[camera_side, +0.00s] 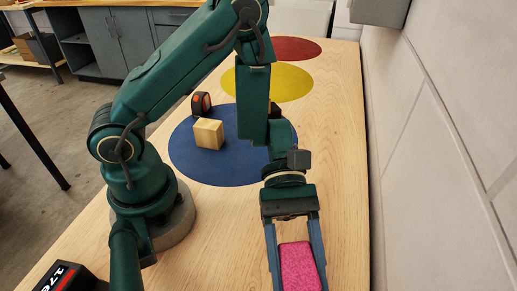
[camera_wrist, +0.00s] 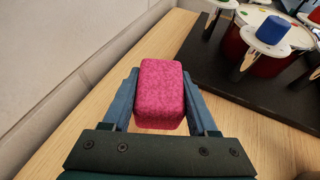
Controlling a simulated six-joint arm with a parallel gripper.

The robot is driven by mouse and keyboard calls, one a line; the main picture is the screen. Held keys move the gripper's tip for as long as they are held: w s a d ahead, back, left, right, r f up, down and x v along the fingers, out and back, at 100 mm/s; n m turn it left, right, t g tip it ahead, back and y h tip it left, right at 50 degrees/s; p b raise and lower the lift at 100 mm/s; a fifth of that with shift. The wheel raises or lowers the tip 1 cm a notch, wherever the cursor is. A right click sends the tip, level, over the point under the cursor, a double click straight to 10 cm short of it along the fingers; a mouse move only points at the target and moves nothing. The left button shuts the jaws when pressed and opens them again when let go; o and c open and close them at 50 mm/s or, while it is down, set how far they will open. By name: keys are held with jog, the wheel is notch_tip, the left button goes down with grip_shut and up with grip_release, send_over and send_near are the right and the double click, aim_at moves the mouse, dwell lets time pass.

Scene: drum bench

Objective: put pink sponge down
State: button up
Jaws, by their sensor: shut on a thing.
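The pink sponge (camera_side: 301,268) is between the two fingers of my gripper (camera_side: 297,262) at the lower right of the side view. In the wrist view the sponge (camera_wrist: 161,95) sits between the blue-grey fingers of my gripper (camera_wrist: 162,108), which are shut on it. Bare wooden table (camera_wrist: 98,118) shows around it in that view. I cannot tell whether the sponge touches the table.
Blue (camera_side: 232,170), yellow (camera_side: 290,82) and red (camera_side: 297,47) discs lie along the table. A wooden block (camera_side: 208,133) and a dark tape-measure-like object (camera_side: 201,104) are on the blue disc. A red drum (camera_wrist: 262,52) with a blue object (camera_wrist: 271,30) stands on a black mat (camera_wrist: 222,84). A wall (camera_side: 440,150) borders the right.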

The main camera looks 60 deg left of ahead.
aim_at(295, 285)
jog(key=shift+f, duration=2)
jog(key=o, duration=1.3)
jog(key=shift+f, duration=0.1)
